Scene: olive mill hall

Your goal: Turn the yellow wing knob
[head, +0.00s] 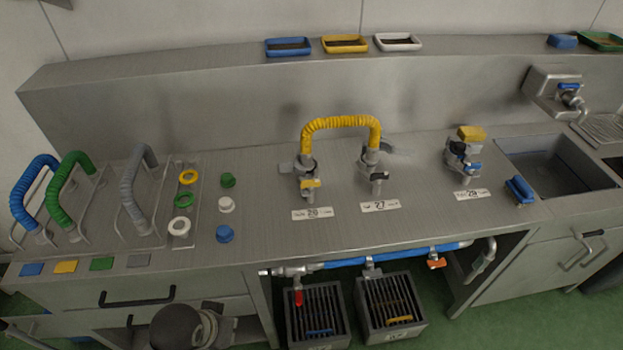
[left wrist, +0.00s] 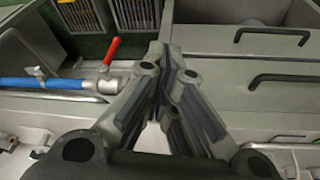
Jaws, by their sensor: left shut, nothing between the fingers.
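A small yellow knob (head: 311,184) sits on the front of the metal valve fitting behind the number 26 label. A yellow block-shaped piece (head: 471,132) tops the fitting behind label 28; I cannot tell for sure which of the two is the wing knob. My left gripper (head: 212,309) is low in front of the bench drawers, well below and left of both. In the left wrist view its fingers (left wrist: 165,52) are shut with nothing between them. No yellow knob shows in that view. My right gripper is not in view.
A yellow ribbed hose (head: 341,122) arches between fittings 26 and 27. A blue pipe (head: 390,256) runs under the bench edge, with a red lever (left wrist: 112,50) near my left gripper. Ribbed hose handles (head: 72,190) stand at the left. A sink (head: 560,170) is at the right.

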